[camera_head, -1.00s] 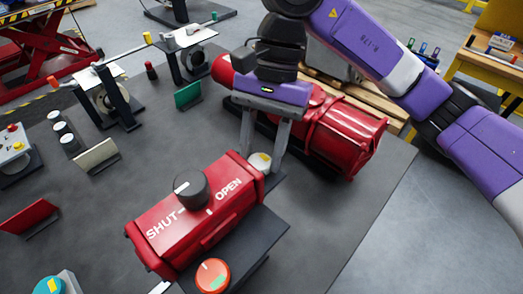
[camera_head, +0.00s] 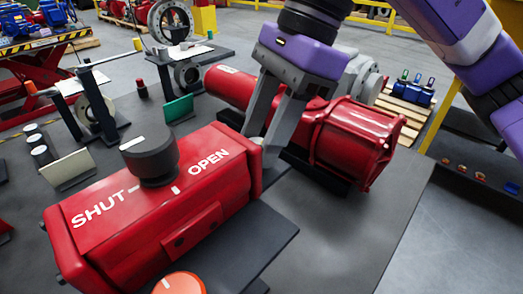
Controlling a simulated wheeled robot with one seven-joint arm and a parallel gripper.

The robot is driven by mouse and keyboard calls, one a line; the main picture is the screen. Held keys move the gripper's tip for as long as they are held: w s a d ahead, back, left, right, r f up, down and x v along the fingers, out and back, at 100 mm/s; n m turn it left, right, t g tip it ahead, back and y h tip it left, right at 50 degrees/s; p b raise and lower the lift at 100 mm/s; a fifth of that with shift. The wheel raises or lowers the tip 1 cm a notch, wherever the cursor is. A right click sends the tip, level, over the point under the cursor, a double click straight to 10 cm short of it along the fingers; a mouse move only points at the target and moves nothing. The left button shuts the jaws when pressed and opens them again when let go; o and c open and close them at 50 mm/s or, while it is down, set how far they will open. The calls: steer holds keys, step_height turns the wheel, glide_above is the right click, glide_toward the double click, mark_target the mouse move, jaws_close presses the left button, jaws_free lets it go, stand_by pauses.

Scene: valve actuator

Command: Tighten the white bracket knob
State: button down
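My gripper (camera_head: 262,142) points down at the right end of the red actuator box (camera_head: 160,208) marked SHUT and OPEN. Its two grey fingers stand apart with a gap between them, and their tips are partly behind the box's end. A pale knob showed between the fingers earlier; now the box end and fingers mostly hide it. I cannot tell if the fingers touch it. A dark round knob (camera_head: 150,157) with a white line sits upright on top of the box.
A large red cylinder (camera_head: 345,140) lies just behind and right of my gripper. An orange knob (camera_head: 178,284) is at the front. A green plate (camera_head: 179,107), valve stands and several white-topped cylinders are to the left. The table (camera_head: 350,225) is bare at right.

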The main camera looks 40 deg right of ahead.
steer(key=shift+f+m+b, duration=0.1)
steer(key=shift+m+b, duration=0.45)
steer(key=shift+m, duration=0.05)
steer(key=shift+s, duration=0.1)
steer(key=c, duration=0.8)
jaws_free()
steer(key=shift+c, duration=0.2)
steer(key=shift+r+p, duration=0.25)
steer(key=shift+p, duration=0.1)
